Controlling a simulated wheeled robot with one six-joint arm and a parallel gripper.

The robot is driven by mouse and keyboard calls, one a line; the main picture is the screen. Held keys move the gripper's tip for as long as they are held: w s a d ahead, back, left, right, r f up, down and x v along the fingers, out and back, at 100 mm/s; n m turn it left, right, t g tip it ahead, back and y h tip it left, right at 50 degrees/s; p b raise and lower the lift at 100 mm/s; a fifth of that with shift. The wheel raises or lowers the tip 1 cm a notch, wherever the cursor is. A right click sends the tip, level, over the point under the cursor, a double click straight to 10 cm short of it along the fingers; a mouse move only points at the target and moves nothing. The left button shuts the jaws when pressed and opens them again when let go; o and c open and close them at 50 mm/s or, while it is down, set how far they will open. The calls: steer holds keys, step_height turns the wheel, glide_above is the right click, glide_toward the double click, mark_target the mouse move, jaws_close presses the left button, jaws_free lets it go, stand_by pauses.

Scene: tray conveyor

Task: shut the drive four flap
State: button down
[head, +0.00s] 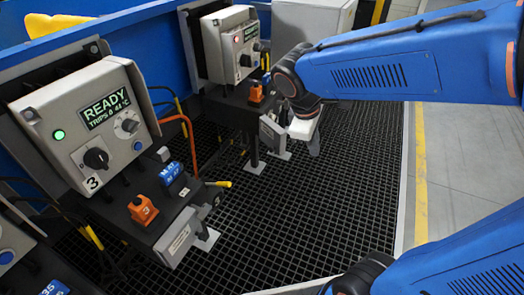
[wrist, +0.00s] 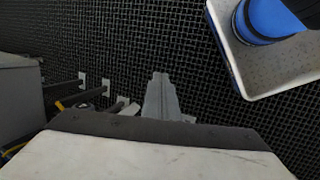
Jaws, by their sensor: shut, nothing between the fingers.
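The far drive unit (head: 228,45) stands at the back centre of the head view, with a grey box, a small red light and an orange switch (head: 256,92). Its number is too small to read. A grey flap-like panel (head: 272,134) sits tilted at the front edge of its dark shelf. My gripper (head: 315,147) is just right of this panel, fingers pointing down. I cannot tell whether it touches the panel. In the wrist view the grey fingers (wrist: 161,97) are together and empty, over the dark grating. The panel is not clearly identifiable there.
The nearer drive unit (head: 85,125), marked 3, shows READY and a green light. It has an orange switch (head: 142,209) and a grey front panel (head: 177,238). Yellow-ended handles stick out nearby. The black grating (head: 310,215) right of the units is clear.

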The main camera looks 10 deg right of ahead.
mark_target(269, 136)
steer(key=w+a+f+n+t+h, duration=0.1)
steer(key=w+a+f+n+h, duration=0.2)
steer(key=w+a+n, duration=0.45)
steer(key=w+a+f+n+t+h, duration=0.15)
steer(key=w+a+f+n, duration=0.3)
steer(key=a, duration=0.65)
steer(key=x, duration=0.9)
steer(key=shift+d+r, duration=0.15)
steer(key=shift+d, duration=0.35)
steer(key=shift+d, duration=0.2)
